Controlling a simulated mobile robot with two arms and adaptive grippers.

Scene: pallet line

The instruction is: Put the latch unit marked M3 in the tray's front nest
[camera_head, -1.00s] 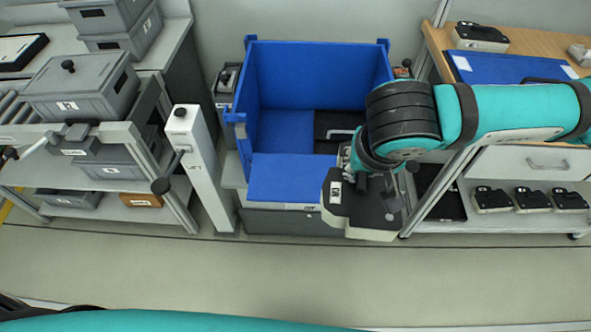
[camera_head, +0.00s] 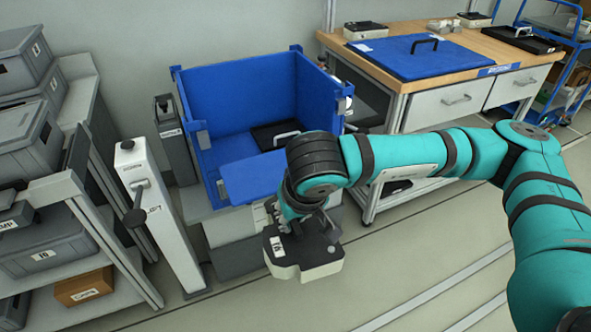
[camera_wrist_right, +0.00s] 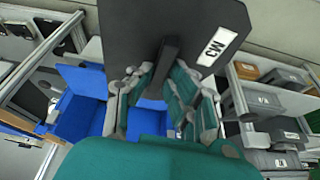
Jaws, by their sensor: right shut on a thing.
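My right gripper (camera_head: 303,222) is shut on a dark latch unit (camera_head: 308,250) with a pale lower edge. It holds the unit in the air in front of the blue crate. My left gripper is out of view.
The open blue crate (camera_head: 188,108) holds a dark item with a pale handle (camera_head: 287,137). A wooden workbench (camera_head: 478,50) at upper right bears a blue panel (camera_head: 420,58) with a handle. A white post (camera_head: 160,215) and shelves of grey boxes (camera_head: 40,250) stand left. The right floor is clear.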

